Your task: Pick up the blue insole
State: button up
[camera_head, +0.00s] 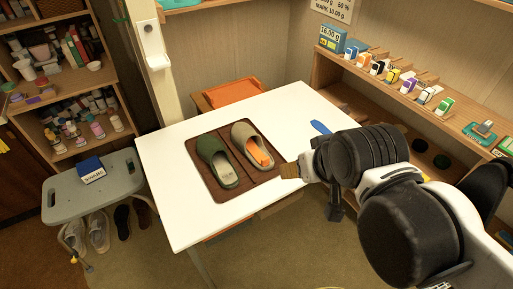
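The blue insole (320,127) lies flat on the white table (180,222), near its right back side, just beyond my arm. Only a small blue shape shows, and my arm may hide part of it. My gripper (336,207) points down over the right front of the table, nearer to the camera than the insole and apart from it. Its fingers are small, dark and partly hidden by my arm, so I cannot tell whether they are open or shut.
A brown mat (233,193) holds a green slipper (217,163) and a beige slipper (250,146) with an orange insole (258,154) in it. Shelves with small boxes (408,85) line the right wall. A grey stool (98,188) stands left. The table's left front is clear.

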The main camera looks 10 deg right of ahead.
aim_at(318, 126)
jog(key=i+l, duration=0.15)
jog(key=l, duration=0.25)
jog(key=i+l, duration=0.1)
jog(key=l, duration=0.3)
jog(key=i+l, duration=0.15)
jog(key=l, duration=0.25)
jog(key=i+l, duration=0.15)
jog(key=l, duration=0.25)
